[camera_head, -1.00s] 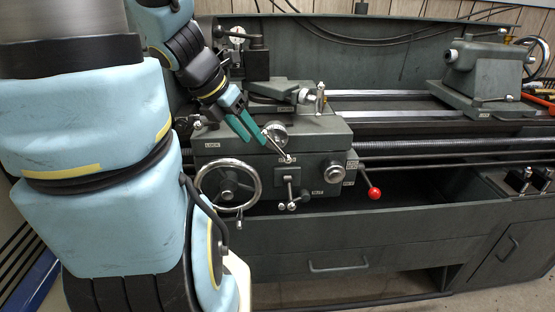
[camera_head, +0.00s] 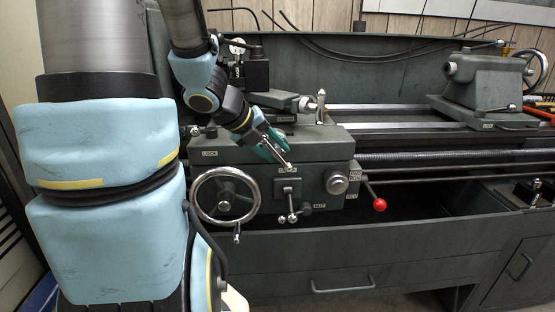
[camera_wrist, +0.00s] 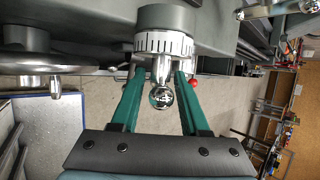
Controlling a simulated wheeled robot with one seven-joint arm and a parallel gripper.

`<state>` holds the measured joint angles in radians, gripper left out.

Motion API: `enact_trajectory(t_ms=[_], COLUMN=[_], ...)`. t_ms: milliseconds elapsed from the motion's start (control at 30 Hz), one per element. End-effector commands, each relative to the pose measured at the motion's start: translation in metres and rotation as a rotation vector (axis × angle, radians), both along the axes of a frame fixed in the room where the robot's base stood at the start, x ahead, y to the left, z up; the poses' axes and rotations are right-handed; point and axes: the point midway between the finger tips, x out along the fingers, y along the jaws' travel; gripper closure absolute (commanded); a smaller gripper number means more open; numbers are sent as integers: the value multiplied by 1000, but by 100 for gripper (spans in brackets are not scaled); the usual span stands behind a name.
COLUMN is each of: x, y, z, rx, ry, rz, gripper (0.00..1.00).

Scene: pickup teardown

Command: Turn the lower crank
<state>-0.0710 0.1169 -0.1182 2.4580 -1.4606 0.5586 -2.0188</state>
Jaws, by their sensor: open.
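The ball-ended crank (camera_wrist: 162,97) with a graduated collar (camera_wrist: 165,44) is in the middle of the wrist view. It appears to be the lower crank, on the front of the lathe carriage (camera_head: 318,150). My gripper (camera_wrist: 158,78) is open, with one green finger on each side of the crank's shiny ball. No firm contact shows. In the head view my gripper (camera_head: 281,151) slants down to the right in front of the carriage and hides most of the dial. The crank's end (camera_head: 288,166) shows just below the fingertips.
A handwheel (camera_head: 225,195) is at the lower left of the gripper. Small levers (camera_head: 291,215), a round knob (camera_head: 337,183) and a red-ball lever (camera_head: 379,204) are below and right. An upper metal handle (camera_head: 320,105) is close above right.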

Motion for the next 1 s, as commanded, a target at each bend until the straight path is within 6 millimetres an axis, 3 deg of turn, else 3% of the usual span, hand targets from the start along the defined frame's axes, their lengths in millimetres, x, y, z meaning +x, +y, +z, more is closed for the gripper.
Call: enact_trajectory(t_ms=[133, 500, 900, 1000], x=[5, 7, 7, 7], y=[-8, -10, -10, -10], z=[-11, -13, -13, -13], rx=[-1, 0, 0, 0], ry=[1, 0, -1, -1], rz=[-2, -1, -1, -1], gripper=[55, 56, 100, 100])
